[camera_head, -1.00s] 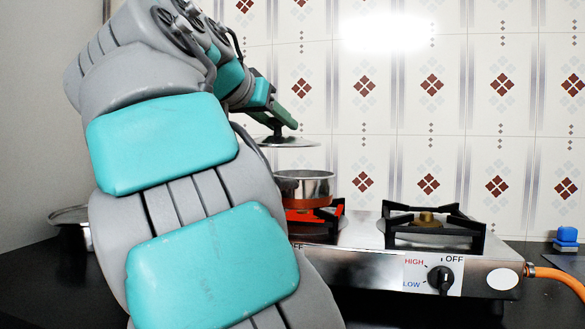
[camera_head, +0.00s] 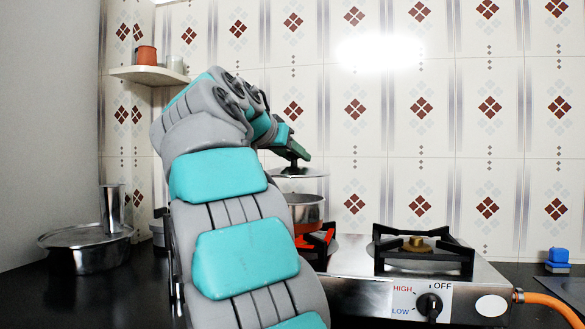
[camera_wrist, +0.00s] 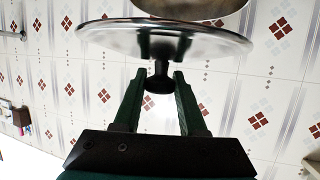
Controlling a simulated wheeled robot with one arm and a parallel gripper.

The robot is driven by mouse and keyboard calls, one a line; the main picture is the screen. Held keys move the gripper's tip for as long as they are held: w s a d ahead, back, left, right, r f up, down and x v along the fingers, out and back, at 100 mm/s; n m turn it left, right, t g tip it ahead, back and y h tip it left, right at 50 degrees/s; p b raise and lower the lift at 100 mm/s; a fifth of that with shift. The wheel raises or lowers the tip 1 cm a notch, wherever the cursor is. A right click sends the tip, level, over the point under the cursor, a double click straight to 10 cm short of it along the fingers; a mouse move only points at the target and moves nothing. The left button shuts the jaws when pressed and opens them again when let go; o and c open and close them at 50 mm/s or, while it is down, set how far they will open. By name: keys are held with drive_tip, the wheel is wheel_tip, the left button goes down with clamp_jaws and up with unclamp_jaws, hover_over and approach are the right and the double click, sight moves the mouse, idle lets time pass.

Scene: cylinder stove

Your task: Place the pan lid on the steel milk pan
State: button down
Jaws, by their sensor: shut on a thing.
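The pan lid (camera_head: 297,173) is a shiny disc with a dark knob. The pan stands on the stove's left burner, partly hidden by my arm. My gripper (camera_head: 291,153) is shut on the lid's knob from above. In the wrist view the green fingers (camera_wrist: 160,88) flank the black knob, the lid (camera_wrist: 165,38) lies beyond them, and part of the pan (camera_wrist: 190,8) shows past the lid.
The stove (camera_head: 400,290) has an empty right burner (camera_head: 420,248) and a knob at OFF. A large lidded pot (camera_head: 90,250) stands at left. A wall shelf (camera_head: 150,76) holds an orange cup. A blue item (camera_head: 558,258) and orange hose (camera_head: 550,303) are at right.

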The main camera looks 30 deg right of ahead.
sight(293, 164)
drive_tip(key=shift+w+d+f+p, duration=0.15)
drive_tip(key=shift+w+d, duration=0.2)
drive_tip(key=shift+w, duration=0.3)
drive_tip(key=shift+w+d+p, duration=0.15)
drive_tip(key=shift+w+d, duration=0.25)
drive_tip(key=shift+w, duration=0.2)
drive_tip(key=shift+w+d+f+p, duration=0.15)
drive_tip(key=shift+w+d, duration=0.2)
drive_tip(key=shift+w, duration=0.3)
drive_tip(key=shift+d+f, duration=0.1)
drive_tip(key=shift+f+b, duration=0.3)
drive_tip(key=shift+f, duration=1.25)
drive_tip(key=shift+f+b, duration=0.35)
drive_tip(key=shift+b, duration=0.15)
drive_tip(key=shift+f+b, duration=0.3)
